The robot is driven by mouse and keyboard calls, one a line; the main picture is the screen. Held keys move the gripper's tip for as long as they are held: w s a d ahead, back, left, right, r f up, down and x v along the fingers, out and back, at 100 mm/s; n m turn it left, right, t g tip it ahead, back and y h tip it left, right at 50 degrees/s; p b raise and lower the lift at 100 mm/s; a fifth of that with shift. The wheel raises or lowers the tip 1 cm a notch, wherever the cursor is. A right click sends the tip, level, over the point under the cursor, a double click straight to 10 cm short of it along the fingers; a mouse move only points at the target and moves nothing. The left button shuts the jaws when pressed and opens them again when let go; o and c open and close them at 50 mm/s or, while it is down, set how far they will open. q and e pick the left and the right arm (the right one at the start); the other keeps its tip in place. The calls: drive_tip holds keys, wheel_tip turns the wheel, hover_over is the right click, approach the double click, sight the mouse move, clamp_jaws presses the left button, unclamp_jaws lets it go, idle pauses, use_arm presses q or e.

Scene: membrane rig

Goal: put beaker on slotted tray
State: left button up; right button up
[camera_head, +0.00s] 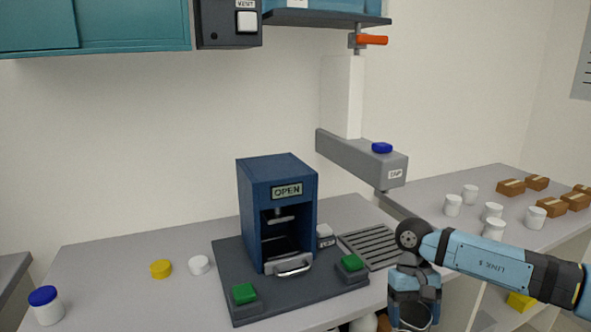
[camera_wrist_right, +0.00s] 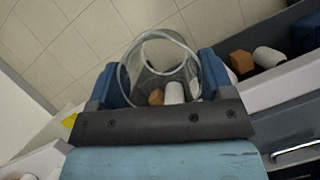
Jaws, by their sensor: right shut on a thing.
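My right gripper (camera_head: 414,290) is shut on a clear glass beaker (camera_head: 411,318) at the bottom of the head view, in front of the bench's front edge. In the right wrist view the beaker (camera_wrist_right: 150,60) sits between the two blue fingers of the gripper (camera_wrist_right: 161,80), and its round rim shows. The dark slotted tray (camera_head: 372,246) lies on the bench under the grey tap arm, behind and to the left of the gripper. No beaker stands on the tray. My left gripper is out of view.
A blue press (camera_head: 278,180) marked OPEN with green buttons stands left of the tray. The grey tap arm (camera_head: 350,155) overhangs the tray. White cups (camera_head: 492,211) and brown boxes (camera_head: 511,187) stand on the right counter. A blue-lidded jar (camera_head: 45,307) stands far left.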

use_arm(q)
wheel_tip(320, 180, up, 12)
drive_tip(key=p, duration=1.3)
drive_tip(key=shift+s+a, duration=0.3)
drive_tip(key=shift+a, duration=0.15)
use_arm(e)
drive_tip(key=s+r, duration=1)
drive_tip(key=shift+r, duration=0.25)
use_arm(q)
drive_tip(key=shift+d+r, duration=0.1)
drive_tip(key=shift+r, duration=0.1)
